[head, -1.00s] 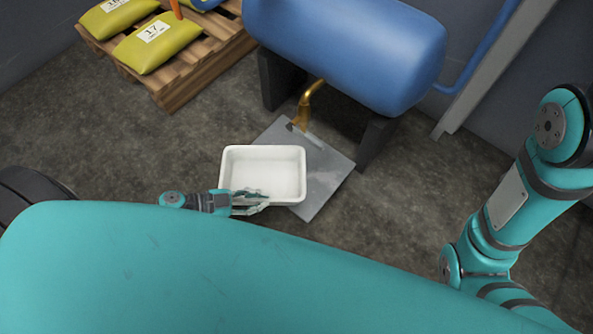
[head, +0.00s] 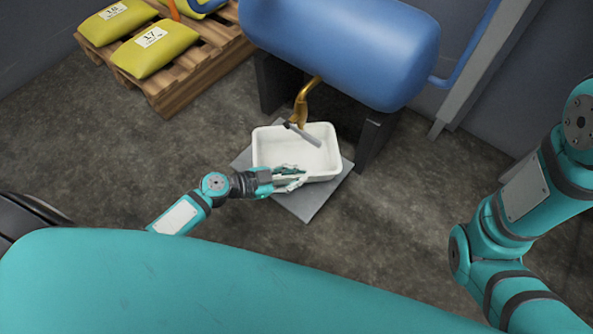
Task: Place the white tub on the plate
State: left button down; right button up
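The white tub (head: 330,165) is an open rectangular basin, over the middle of the grey square plate (head: 310,205) on the floor. Plate corners show at its left, front and right; I cannot tell whether the tub touches the plate. My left gripper (head: 300,178) is at the tub's near left wall, with its fingers at the rim. Whether the fingers are closed on the rim is not clear at this size. My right arm comes in at the right, but its gripper is outside the picture.
A blue tank (head: 345,45) on dark supports (head: 373,140) stands behind the plate. Its brass tap (head: 302,100) and grey lever (head: 303,134) hang over the tub. A wooden pallet (head: 190,75) with yellow sacks (head: 155,52) is at the upper left. The floor in front is clear.

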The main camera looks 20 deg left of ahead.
aim_at(312, 171)
pick_arm(q)
jog(key=w, duration=0.3)
jog(key=shift+a+f, duration=0.25)
jog(key=shift+a, duration=0.15)
notch_tip(312, 171, down, 3)
jog(key=shift+f+b, duration=0.2)
jog(key=shift+b, duration=0.8)
jog(key=c, duration=2)
grip_release()
jog(key=shift+f, duration=0.1)
jog(key=o, duration=0.5)
